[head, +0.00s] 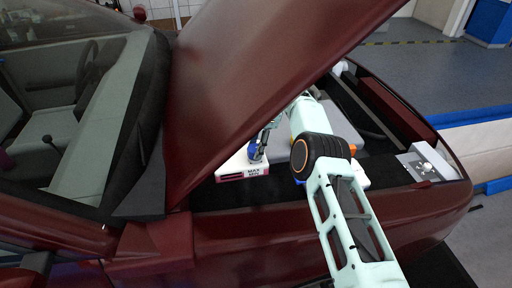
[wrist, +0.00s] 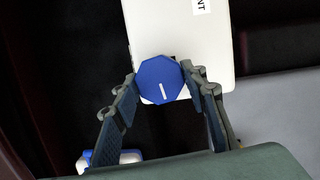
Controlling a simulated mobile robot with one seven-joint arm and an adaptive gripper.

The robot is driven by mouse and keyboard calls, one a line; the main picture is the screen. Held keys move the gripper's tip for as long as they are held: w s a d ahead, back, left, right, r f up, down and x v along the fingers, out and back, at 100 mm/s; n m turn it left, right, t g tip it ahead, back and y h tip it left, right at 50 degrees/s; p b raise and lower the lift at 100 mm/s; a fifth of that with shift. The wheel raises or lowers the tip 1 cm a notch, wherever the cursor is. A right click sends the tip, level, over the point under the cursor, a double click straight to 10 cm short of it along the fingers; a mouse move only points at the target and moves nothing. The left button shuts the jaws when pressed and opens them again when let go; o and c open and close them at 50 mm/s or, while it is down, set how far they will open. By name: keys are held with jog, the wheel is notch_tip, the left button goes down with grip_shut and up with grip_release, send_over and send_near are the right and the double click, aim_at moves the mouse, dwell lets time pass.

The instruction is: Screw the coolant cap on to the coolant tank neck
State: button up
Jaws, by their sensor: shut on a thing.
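The coolant cap (wrist: 160,80) is blue and many-sided, with a white line on its face. It sits between the two fingertips of my gripper (wrist: 164,83), which is shut on it. In the head view a bit of the blue cap (head: 253,152) shows at my gripper (head: 259,148), right over the white coolant tank (head: 232,165). The tank (wrist: 180,30) also lies behind the cap in the wrist view. The cap hides the neck, so I cannot tell whether it touches or is threaded on it.
The raised dark red hood (head: 260,75) slopes over the engine bay, close to my arm. A blue and white thing (wrist: 110,158) lies at the lower left in the wrist view. A grey box with a knob (head: 428,163) stands at the bay's right end.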

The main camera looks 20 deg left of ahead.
jog(key=c, duration=0.5)
jog(key=o, duration=1.4)
jog(key=c, duration=1.5)
jog(key=o, duration=1.5)
jog(key=shift+m, duration=0.6)
jog(key=shift+s+m+t+y, duration=0.1)
jog(key=shift+m+t+y, duration=0.25)
jog(key=shift+m, duration=1.05)
jog(key=shift+a+n, duration=0.1)
jog(key=shift+n, duration=1.6)
jog(key=shift+n+g, duration=0.3)
jog(key=shift+g, duration=0.15)
